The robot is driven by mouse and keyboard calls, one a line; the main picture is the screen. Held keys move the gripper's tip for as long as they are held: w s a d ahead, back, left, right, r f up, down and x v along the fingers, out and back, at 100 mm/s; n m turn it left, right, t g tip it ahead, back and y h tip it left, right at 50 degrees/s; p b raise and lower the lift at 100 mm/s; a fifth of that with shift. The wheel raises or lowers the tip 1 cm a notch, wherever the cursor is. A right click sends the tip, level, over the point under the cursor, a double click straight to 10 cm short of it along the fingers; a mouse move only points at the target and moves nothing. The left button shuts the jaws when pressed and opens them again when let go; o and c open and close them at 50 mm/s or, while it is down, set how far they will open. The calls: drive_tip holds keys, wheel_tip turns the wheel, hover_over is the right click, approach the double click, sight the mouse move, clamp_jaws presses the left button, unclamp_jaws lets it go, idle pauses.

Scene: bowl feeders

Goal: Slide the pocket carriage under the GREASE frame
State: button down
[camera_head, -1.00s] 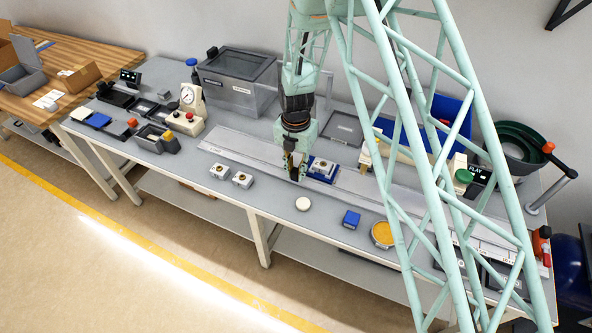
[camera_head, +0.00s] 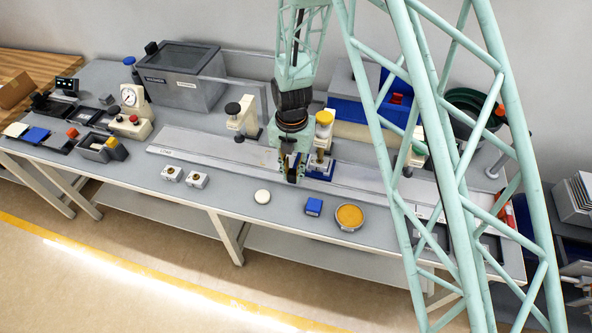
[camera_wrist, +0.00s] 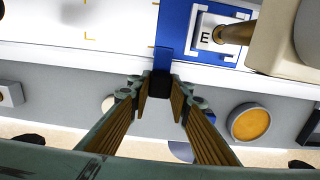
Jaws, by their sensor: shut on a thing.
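The blue pocket carriage (camera_head: 320,173) sits on the long grey rail in the head view. In the wrist view its blue plate (camera_wrist: 174,28) holds a light block with a round metal part, beside a letter E. My gripper (camera_head: 291,175) is at the carriage's left front; in the wrist view my gripper (camera_wrist: 161,98) is shut on a dark handle (camera_wrist: 161,82) of the carriage. A cream frame with a yellow top (camera_head: 324,120) stands at the carriage, its plunger over the pocket area. I cannot read its label or tell whether they are exactly aligned.
A black-knobbed frame (camera_head: 238,117) stands left and a green-knobbed one (camera_head: 415,152) right along the rail (camera_head: 215,148). The left rail is clear.

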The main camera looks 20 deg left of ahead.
idle(0.3)
drive_tip(key=c, duration=2.4)
unclamp_jaws()
wheel_tip(320, 180, up, 12)
